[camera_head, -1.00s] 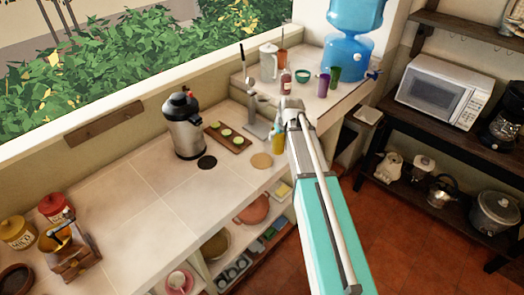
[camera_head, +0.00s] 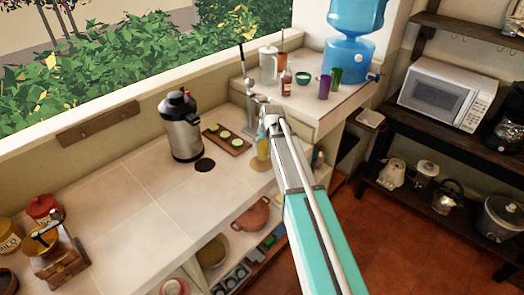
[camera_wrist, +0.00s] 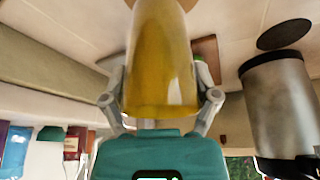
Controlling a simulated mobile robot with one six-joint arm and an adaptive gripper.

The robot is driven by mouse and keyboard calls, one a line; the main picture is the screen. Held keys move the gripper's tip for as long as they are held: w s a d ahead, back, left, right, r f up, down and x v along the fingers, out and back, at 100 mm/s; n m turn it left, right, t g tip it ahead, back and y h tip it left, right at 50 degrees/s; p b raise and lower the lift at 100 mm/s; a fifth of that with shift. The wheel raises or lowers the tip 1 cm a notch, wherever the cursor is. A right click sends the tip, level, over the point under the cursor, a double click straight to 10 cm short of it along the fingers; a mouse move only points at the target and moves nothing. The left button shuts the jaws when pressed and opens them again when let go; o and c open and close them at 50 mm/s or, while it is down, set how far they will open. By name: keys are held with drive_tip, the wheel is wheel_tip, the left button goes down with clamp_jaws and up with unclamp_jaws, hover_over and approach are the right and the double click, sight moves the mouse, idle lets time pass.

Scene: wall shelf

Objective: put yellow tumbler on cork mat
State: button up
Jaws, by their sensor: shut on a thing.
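The yellow tumbler (camera_wrist: 160,60) fills the middle of the wrist view, with the fingers of my gripper (camera_wrist: 160,92) closed on its two sides. In the head view the tumbler (camera_head: 262,149) shows just left of my gripper (camera_head: 267,127), partly hidden by it. The round tan cork mat (camera_head: 260,165) lies on the tiled counter directly below the tumbler in the picture. I cannot tell whether the tumbler's base touches it. A sliver of the mat (camera_wrist: 187,4) shows at the top of the wrist view, mostly hidden by the tumbler.
A black round mat (camera_head: 205,164) and a steel airpot (camera_head: 182,128) stand to the left. A wooden board (camera_head: 227,139) with green slices lies behind. A raised ledge (camera_head: 330,108) with cups and a bottle is at right.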

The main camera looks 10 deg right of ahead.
sight(262, 148)
idle(0.3)
drive_tip(key=shift+w+a+f+b, duration=0.2)
drive_tip(key=shift+f+b, duration=0.2)
drive_tip(key=shift+b, duration=0.05)
drive_tip(key=shift+w+a+f+b, duration=0.15)
drive_tip(key=shift+f+b, duration=1.4)
drive_tip(key=shift+f, duration=0.05)
drive_tip(key=shift+f, duration=0.1)
drive_tip(key=o, duration=1.2)
drive_tip(key=shift+c, duration=0.2)
drive_tip(key=shift+r, duration=0.2)
drive_tip(key=p+v, duration=1.1)
drive_tip(key=v, duration=0.1)
drive_tip(key=shift+s, duration=0.15)
drive_tip(key=shift+d+f, duration=0.1)
